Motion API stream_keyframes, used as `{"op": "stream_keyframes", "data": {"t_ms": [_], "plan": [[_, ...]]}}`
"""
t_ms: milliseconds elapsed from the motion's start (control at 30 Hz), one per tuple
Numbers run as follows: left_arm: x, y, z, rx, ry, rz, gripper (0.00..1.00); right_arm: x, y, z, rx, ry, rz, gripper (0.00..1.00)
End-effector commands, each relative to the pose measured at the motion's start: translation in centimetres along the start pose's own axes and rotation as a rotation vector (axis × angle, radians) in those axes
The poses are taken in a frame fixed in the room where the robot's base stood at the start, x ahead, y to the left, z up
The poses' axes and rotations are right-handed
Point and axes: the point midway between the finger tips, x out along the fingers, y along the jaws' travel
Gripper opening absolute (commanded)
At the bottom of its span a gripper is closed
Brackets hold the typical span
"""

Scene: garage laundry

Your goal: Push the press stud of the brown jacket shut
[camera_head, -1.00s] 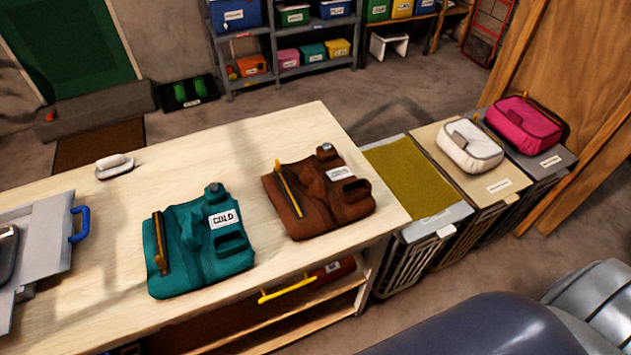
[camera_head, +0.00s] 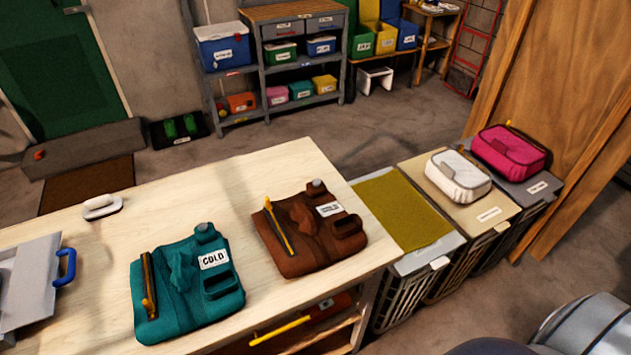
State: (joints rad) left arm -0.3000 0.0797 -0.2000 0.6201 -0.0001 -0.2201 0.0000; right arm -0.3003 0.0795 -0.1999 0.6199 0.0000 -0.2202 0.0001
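The brown jacket (camera_head: 297,258) lies folded on the pale wooden table, near its right end. It has a yellow-orange pull strip (camera_head: 279,228) on its left side, a white label (camera_head: 329,209) and a grey round knob (camera_head: 316,186) at its upper edge. A dark oblong opening or flap (camera_head: 347,225) is at its right. I cannot tell which part is the press stud or whether it is shut. No gripper shows. A grey rounded part at the lower right corner seems to be mine.
A teal jacket (camera_head: 180,305) labelled COLD lies left of the brown one on the table (camera_head: 95,243). A white brush-like item (camera_head: 101,206) and a grey box with a blue handle (camera_head: 28,278) are further left. Hampers with a white bag (camera_head: 458,175) and a pink bag (camera_head: 510,150) stand right.

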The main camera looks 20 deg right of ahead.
Motion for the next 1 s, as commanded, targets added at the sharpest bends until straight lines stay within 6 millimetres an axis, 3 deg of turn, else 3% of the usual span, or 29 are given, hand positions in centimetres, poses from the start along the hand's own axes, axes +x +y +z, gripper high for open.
{"op": "stream_keyframes", "data": {"t_ms": [233, 367, 400, 1000], "plan": [[0.0, 0.01, -0.02, 0.0, 0.0, 0.0, 0.4, 0.0, 0.02, -0.01, 0.0, 0.0, 0.0, 0.31], [0.0, 0.01, -0.02, 0.0, 0.0, 0.0, 0.4, 0.0, 0.02, -0.01, 0.0, 0.0, 0.0, 0.02], [0.0, 0.01, -0.02, 0.0, 0.0, 0.0, 0.4, 0.0, 0.03, -0.02, 0.0, 0.0, 0.0, 0.0], [0.0, 0.01, -0.02, 0.0, 0.0, 0.0, 0.4, 0.0, 0.04, -0.04, 0.0, 0.001, 0.0, 0.0]]}}
